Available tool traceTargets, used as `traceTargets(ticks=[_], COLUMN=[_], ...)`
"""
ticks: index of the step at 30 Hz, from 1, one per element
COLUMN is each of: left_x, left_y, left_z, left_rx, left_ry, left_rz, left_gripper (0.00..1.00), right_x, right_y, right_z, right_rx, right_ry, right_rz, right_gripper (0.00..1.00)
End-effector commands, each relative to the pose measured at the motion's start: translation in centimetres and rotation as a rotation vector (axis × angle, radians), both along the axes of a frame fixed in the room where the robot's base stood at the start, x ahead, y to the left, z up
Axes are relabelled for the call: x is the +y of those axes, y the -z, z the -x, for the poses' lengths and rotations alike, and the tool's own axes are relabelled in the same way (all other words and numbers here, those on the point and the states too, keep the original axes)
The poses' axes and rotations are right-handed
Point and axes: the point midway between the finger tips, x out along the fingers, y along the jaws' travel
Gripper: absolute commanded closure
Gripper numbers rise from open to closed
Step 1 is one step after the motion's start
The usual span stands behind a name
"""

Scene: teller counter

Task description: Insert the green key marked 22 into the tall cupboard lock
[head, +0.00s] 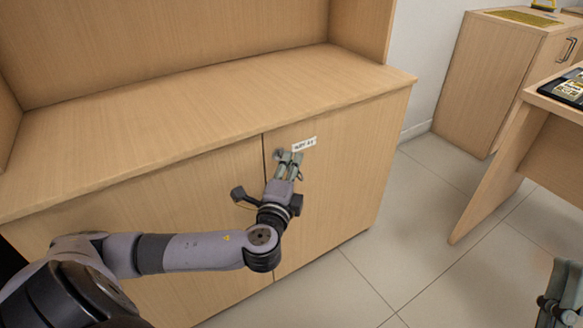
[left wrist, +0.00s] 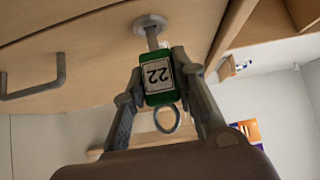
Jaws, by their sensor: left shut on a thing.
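The green key marked 22 (left wrist: 158,79) is between the fingers of my left gripper (head: 289,161), which is shut on it. The key's ring hangs on the gripper side of its green head. Its metal shaft points at the round grey lock (left wrist: 150,24) on the wooden cupboard door, and the tip meets the lock face. I cannot tell how deep the tip sits. In the head view the lock (head: 280,154) is partly behind the fingertips, and the key is too small to make out. Part of my right gripper (head: 563,291) shows at the lower right edge; its jaws are unclear.
A dark door handle (left wrist: 34,82) shows in the left wrist view. A desk (head: 510,150) and a wooden cabinet (head: 490,80) stand at right. The tiled floor between is clear.

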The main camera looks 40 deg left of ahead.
Motion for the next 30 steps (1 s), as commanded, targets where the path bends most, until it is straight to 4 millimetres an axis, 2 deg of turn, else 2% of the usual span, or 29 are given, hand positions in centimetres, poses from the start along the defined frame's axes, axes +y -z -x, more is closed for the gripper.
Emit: traceTargets(ticks=[30], left_x=[0.53], left_y=[-0.02], left_z=[-0.23], left_rx=[0.0], left_ry=[0.0], left_rz=[0.0], left_gripper=[0.96], right_x=[0.1], right_y=[0.49], right_z=[-0.61], right_rx=[0.041], right_ry=[0.002], right_rz=[0.013], right_gripper=[0.72])
